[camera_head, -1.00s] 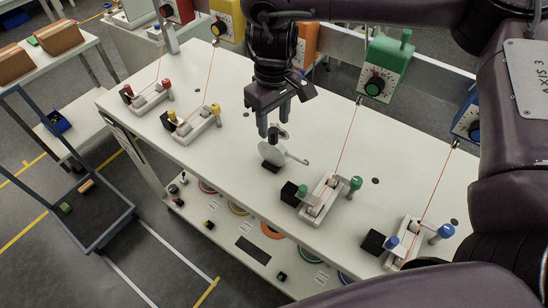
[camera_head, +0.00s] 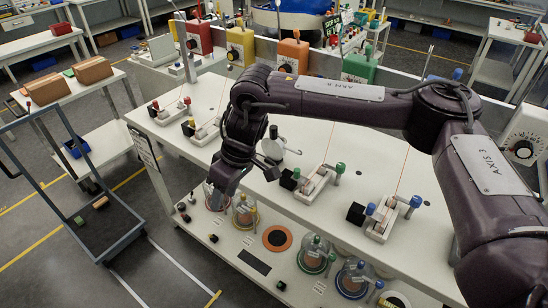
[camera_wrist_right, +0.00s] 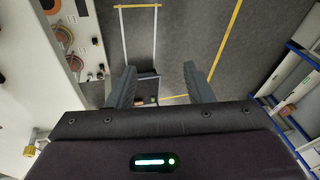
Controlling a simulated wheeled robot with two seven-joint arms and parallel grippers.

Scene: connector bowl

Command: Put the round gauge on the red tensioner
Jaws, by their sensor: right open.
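A pale round disc with a thin arm and dark base (camera_head: 273,149), apparently the round gauge, stands on the white table. The red tensioner (camera_head: 203,36) is a red box with a black dial at the table's back left, with a line running down from it. My right gripper (camera_head: 216,203) points down at the table's front edge, left of and in front of the disc. In the right wrist view its fingers (camera_wrist_right: 160,86) are apart and empty, with floor below. My left gripper is not in view.
Yellow, orange and green tensioner boxes (camera_head: 357,67) line the back. Fixtures with coloured knobs (camera_head: 315,182) stand on the table (camera_head: 245,100). A lower shelf (camera_head: 262,284) holds several spools under clear covers. A dark cart (camera_head: 105,222) stands to the left. The floor between is open.

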